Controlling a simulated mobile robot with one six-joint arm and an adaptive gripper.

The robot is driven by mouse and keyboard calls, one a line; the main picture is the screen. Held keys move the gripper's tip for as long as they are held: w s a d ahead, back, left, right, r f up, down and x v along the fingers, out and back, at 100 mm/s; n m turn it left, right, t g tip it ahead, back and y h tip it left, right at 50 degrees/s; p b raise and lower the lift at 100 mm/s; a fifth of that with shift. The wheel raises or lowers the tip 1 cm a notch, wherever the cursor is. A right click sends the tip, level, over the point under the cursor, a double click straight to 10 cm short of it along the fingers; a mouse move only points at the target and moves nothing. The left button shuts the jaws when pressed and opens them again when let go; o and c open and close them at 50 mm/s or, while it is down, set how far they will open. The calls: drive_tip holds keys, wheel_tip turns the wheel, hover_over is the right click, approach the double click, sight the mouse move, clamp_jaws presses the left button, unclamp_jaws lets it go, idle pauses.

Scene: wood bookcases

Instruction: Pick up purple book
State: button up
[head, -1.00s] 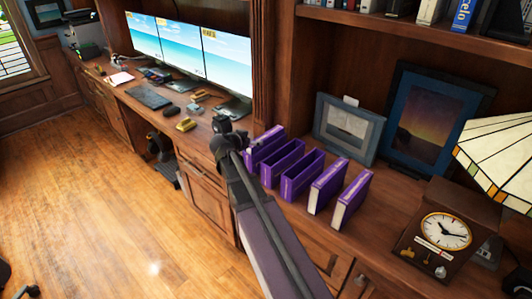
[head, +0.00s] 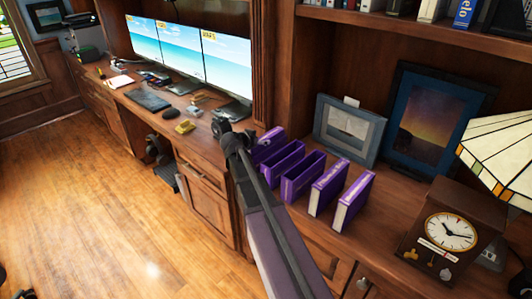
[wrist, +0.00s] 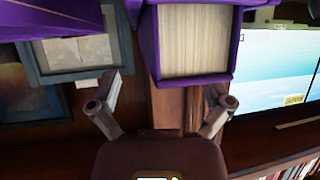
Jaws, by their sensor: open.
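Several purple books stand upright in a row on the wood counter in the head view. They include a far-left one (head: 268,145), a middle one (head: 303,177) and a far-right one (head: 354,201). My gripper (head: 222,127) is beyond the left end of the row, small and dark there. In the wrist view my gripper (wrist: 158,108) is open, its two fingers apart and empty. A purple book (wrist: 195,42) with pale page edges facing me lies ahead of the fingers, toward the right one. Another purple surface (wrist: 45,18) shows at the upper left.
Two framed pictures (head: 348,129) (head: 433,120) stand behind the books. A clock (head: 449,231) and a lamp shade (head: 497,155) are at the right. Monitors (head: 226,66) and small desk items are at the left. Floor (head: 95,215) is open.

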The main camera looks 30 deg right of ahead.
sight(264, 138)
drive_tip(key=shift+b+x, duration=0.6)
drive_tip(key=shift+x, duration=1.1)
clamp_jaws()
